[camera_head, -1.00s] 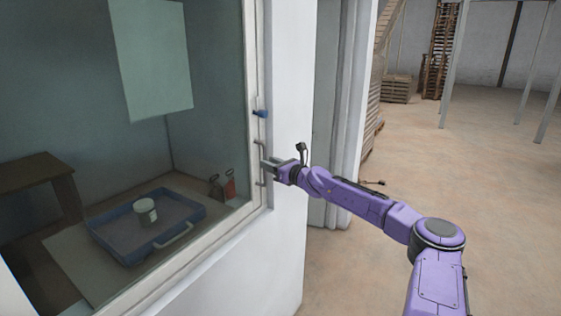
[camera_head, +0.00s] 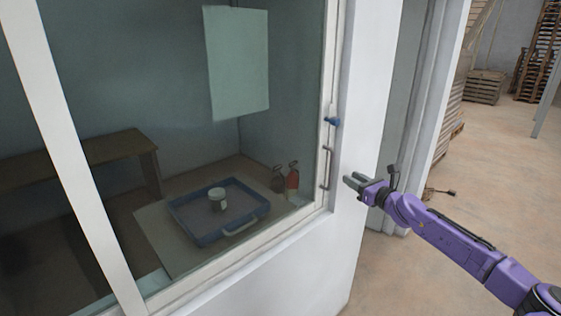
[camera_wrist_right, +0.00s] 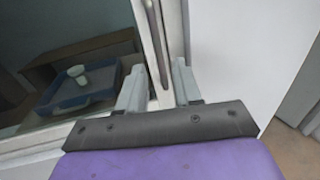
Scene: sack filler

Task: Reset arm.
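My right gripper (camera_head: 354,183) is at the end of the purple arm, in front of the white window frame. It stands just right of the grey window handle (camera_head: 327,168) and looks apart from it in the head view. In the right wrist view its two grey fingers (camera_wrist_right: 156,85) are spread with a gap between them and nothing held. The handle bar (camera_wrist_right: 157,45) shows beyond the fingers in that view. My left gripper is not in view.
Behind the glass, a blue tray (camera_head: 208,238) holds a white container (camera_head: 218,199). A blue latch (camera_head: 333,121) sits above the handle. Open floor (camera_head: 500,170) lies right.

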